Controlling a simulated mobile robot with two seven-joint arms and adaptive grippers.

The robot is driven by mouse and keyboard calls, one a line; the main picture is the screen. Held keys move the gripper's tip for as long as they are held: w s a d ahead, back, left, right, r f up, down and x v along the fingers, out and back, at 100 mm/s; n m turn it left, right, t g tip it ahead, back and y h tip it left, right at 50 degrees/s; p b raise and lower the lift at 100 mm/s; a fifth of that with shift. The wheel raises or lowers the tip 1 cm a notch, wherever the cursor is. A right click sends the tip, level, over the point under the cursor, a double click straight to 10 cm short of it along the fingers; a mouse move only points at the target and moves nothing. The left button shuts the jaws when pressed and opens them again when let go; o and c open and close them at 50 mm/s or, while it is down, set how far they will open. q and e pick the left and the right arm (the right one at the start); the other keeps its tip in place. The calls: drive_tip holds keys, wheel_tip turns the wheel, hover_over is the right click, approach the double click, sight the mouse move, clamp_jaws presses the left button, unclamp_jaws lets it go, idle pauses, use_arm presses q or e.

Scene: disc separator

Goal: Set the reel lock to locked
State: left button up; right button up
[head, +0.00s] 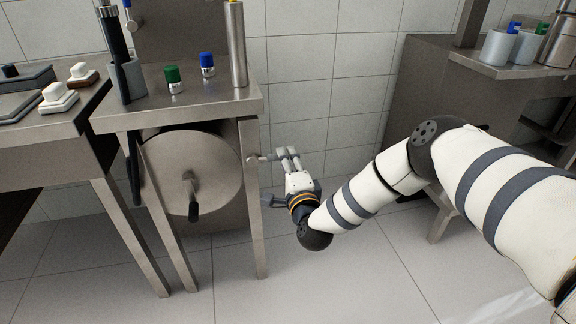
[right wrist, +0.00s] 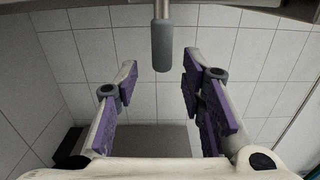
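The steel reel (head: 192,165) is a round disc under the small bench, with a dark-handled crank (head: 193,200) on its face. A short metal lever (head: 258,159) sticks out to the right from the bench's right leg; I take it to be the reel lock. My right gripper (head: 286,154) is just right of this lever. In the right wrist view, my right gripper (right wrist: 160,72) has its purple-padded fingers wide apart. A grey grip on a metal rod (right wrist: 162,40) shows between the fingertips, touching neither. Whether the lock is set cannot be told. My left gripper is not in view.
The bench top (head: 215,105) holds a green-capped knob (head: 174,80), a blue-capped knob (head: 207,65) and a tall steel post (head: 237,45). A table (head: 30,130) adjoins on the left. A steel counter (head: 440,80) stands at right. The floor between is clear.

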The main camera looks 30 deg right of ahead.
drive_tip(key=v, duration=1.2)
